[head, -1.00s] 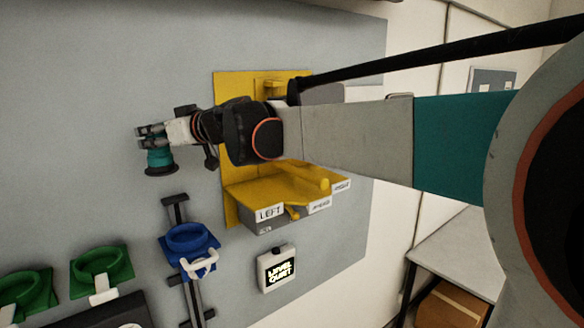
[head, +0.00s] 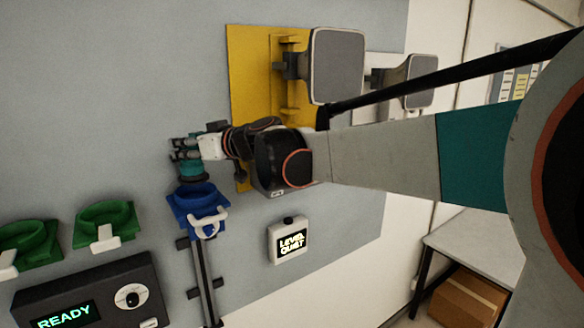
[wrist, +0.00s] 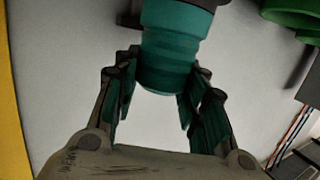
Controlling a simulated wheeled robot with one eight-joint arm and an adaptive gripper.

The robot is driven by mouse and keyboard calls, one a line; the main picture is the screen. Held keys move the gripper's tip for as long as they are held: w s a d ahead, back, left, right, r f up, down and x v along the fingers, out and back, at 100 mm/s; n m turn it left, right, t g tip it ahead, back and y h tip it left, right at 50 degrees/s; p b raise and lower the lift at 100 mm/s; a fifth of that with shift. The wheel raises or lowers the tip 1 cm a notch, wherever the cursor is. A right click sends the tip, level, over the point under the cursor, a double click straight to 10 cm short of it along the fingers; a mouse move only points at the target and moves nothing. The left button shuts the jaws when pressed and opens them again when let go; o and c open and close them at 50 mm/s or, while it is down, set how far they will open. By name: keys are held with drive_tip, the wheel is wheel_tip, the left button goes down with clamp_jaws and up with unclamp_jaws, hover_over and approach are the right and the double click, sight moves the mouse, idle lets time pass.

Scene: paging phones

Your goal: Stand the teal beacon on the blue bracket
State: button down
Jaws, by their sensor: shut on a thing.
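The teal beacon (head: 192,168) has a dark base and stands about upright in my gripper (head: 180,150). In the wrist view the beacon (wrist: 168,50) sits between the fingers, with its dark base at the top edge. The blue bracket (head: 198,204), a ring-like holder with a pale handle in front, is mounted on a dark vertical rail on the wall panel. The beacon's base is just above the bracket's back rim in the head view. I cannot tell whether they touch. The bracket does not show in the wrist view.
Two green brackets (head: 104,222) hang to the left, above a dark box reading READY (head: 68,315). A yellow plate (head: 250,70) and grey square panels (head: 337,65) are above my arm.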

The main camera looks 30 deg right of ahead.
sight(199, 167)
drive_tip(key=shift+s+f+b, duration=0.15)
drive_tip(key=shift+f+b, duration=1.35)
drive_tip(key=shift+f, duration=1.1)
drive_tip(key=shift+f, duration=0.1)
drive_tip(key=c, duration=1)
unclamp_jaws()
